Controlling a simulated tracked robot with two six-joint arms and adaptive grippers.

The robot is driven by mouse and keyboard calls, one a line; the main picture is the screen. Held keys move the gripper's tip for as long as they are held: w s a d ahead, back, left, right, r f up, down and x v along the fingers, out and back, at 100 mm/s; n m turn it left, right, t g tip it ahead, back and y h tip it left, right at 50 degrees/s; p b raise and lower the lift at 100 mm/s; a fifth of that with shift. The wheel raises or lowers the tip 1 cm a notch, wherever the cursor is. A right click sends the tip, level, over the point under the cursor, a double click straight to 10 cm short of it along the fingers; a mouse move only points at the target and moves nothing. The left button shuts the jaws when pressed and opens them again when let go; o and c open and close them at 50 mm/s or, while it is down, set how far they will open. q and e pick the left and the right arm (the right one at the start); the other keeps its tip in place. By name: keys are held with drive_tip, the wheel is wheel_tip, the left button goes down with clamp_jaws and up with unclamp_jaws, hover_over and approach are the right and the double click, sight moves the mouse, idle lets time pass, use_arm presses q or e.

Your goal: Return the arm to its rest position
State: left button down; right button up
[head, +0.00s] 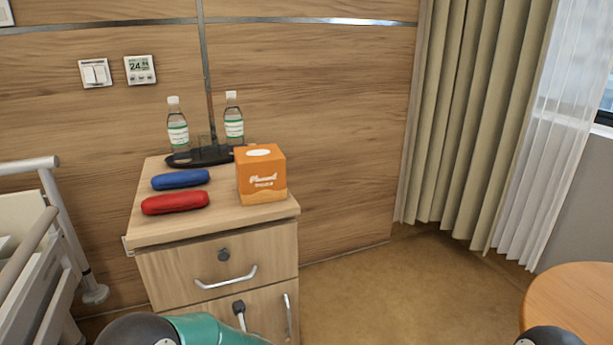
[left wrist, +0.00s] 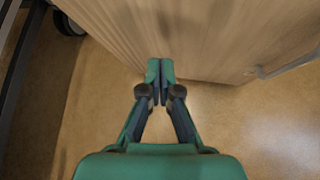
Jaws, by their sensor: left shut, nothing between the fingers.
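My left gripper (left wrist: 160,73) shows in the left wrist view. Its two fingertips are together and nothing is between them. It points toward the lower side of the wooden bedside cabinet (left wrist: 180,30), with the floor below; I cannot tell whether the tips touch the cabinet. In the head view, part of my left arm shows at the bottom edge, in front of the cabinet (head: 215,232), and its gripper is out of the picture. At the bottom right only a dark rounded piece of my own body shows. My right gripper is not in view.
On the cabinet are a blue case (head: 181,179), a red case (head: 175,202), an orange tissue box (head: 262,177) and two bottles on a dark tray (head: 213,158). A bed rail (head: 62,225) is left, a round table (head: 575,300) right. Floor (head: 400,285) between is clear.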

use_arm(q)
drive_tip(key=s+a+f+m+g+h, duration=0.1)
drive_tip(key=s+a+f+m+h, duration=0.1)
drive_tip(key=s+a+f+m, duration=0.55)
drive_tip(key=s+d+f+m+g+h, duration=0.2)
drive_tip(key=s+d+f+m+h, duration=0.15)
drive_tip(key=s+f+m, duration=0.45)
drive_tip(key=s+d+m+g+h, duration=0.25)
drive_tip(key=s+d+m, duration=0.25)
drive_tip(key=s+m, duration=0.45)
drive_tip(key=s+d+m+g+h, duration=0.25)
drive_tip(key=s+d+m, duration=0.35)
drive_tip(key=m, duration=0.7)
wheel_tip(320, 180, up, 38)
drive_tip(key=a+m+p, duration=0.1)
drive_tip(key=p, duration=3.6)
drive_tip(key=shift+s+f, duration=0.2)
